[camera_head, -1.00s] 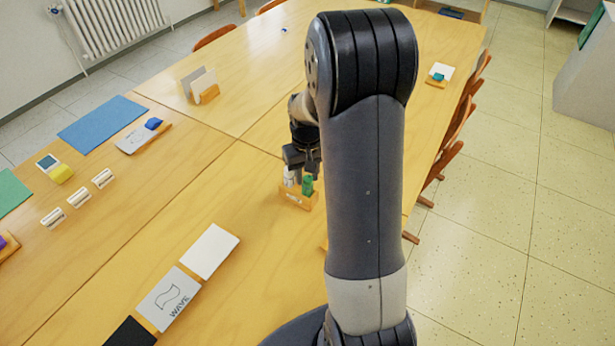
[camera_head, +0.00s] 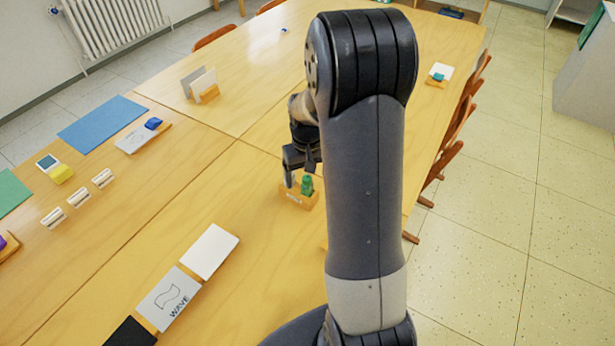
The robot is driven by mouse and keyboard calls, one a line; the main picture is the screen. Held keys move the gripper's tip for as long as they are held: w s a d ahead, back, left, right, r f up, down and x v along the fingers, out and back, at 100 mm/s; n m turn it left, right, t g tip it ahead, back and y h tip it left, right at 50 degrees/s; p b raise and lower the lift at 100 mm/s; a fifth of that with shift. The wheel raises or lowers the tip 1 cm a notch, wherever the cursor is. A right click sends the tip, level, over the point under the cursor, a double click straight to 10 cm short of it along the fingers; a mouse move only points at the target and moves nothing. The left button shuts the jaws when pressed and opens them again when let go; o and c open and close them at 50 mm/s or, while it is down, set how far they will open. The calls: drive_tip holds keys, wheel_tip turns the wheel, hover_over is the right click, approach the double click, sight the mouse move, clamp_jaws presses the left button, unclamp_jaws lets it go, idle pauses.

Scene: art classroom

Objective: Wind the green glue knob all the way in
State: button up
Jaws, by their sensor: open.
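The green glue knob (camera_head: 307,185) is on a small green item standing in a low wooden holder (camera_head: 299,198) on the table. A white or grey stick shape stands beside it on the left, partly covered by my gripper. My gripper (camera_head: 301,172) is open and points down, just above and behind the holder. Its fingers are small and dark in this view. I cannot tell whether a finger touches the green knob. My arm hides the table to the right of the holder.
White cards (camera_head: 211,251) and a card marked WAVE (camera_head: 169,298) lie at the front left. A wooden card stand (camera_head: 208,93), a blue mat (camera_head: 103,124) and several white blocks lie farther left. Chairs (camera_head: 445,165) line the right edge.

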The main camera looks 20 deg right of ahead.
drive_tip(key=m, duration=0.5)
drive_tip(key=shift+m, duration=0.4)
drive_tip(key=m, duration=0.5)
drive_tip(key=shift+m, duration=0.3)
drive_tip(key=shift+w+d, duration=0.6)
drive_tip(key=shift+d, duration=0.15)
drive_tip(key=shift+c, duration=0.2)
drive_tip(key=c, duration=1.5)
